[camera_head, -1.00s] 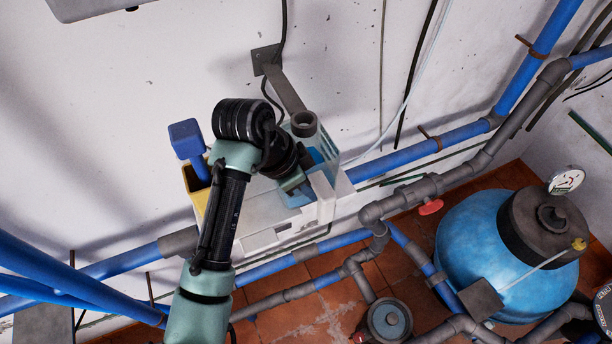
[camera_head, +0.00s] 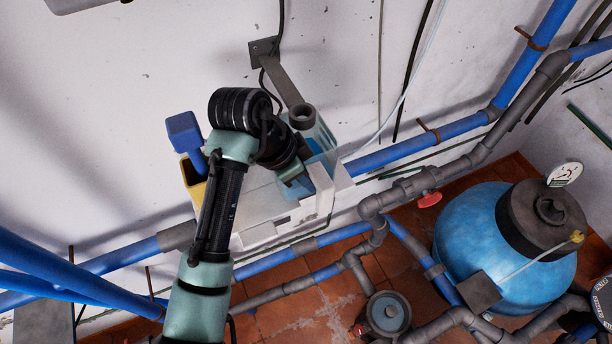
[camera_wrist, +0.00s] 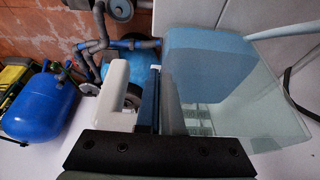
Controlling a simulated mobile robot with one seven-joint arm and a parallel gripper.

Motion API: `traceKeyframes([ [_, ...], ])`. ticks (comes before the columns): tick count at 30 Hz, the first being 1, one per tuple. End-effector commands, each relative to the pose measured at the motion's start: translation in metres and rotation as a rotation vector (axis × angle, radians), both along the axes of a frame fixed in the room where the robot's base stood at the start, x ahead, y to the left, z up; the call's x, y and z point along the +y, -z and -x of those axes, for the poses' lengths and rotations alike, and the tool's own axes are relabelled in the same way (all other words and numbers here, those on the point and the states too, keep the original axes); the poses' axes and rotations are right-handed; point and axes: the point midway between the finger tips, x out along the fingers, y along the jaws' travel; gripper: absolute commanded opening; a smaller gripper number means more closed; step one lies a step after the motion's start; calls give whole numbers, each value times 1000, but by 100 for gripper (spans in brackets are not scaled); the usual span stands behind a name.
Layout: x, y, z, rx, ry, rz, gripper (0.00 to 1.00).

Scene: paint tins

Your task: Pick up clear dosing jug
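The clear dosing jug (camera_wrist: 245,105) fills the right of the wrist view, see-through, with blue showing through it. In the head view it is partly hidden by my gripper (camera_head: 296,184), which reaches down to it at the right end of the white shelf. In the wrist view my gripper (camera_wrist: 160,105) has its fingers close together at the jug's left side. A pale upright piece, perhaps a handle, stands left of the fingers. I cannot tell whether the fingers are closed on the jug's wall or only beside it.
The white shelf (camera_head: 262,235) sits against the wall. A yellow container (camera_head: 192,180) with a blue-handled item (camera_head: 184,134) stands at its left. Blue pipes run below; a blue tank (camera_head: 480,240) is at right.

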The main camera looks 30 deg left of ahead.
Motion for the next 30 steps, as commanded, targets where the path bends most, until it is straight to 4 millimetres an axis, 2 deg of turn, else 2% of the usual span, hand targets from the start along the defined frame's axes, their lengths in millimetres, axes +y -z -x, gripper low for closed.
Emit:
traceKeyframes([
  [8, 0, -34, -2, -10, 3, -6, 0],
  [13, -23, -30, 16, -5, 3, 1, 0],
  [30, -96, -35, 75, -4, -2, 4, 0],
])
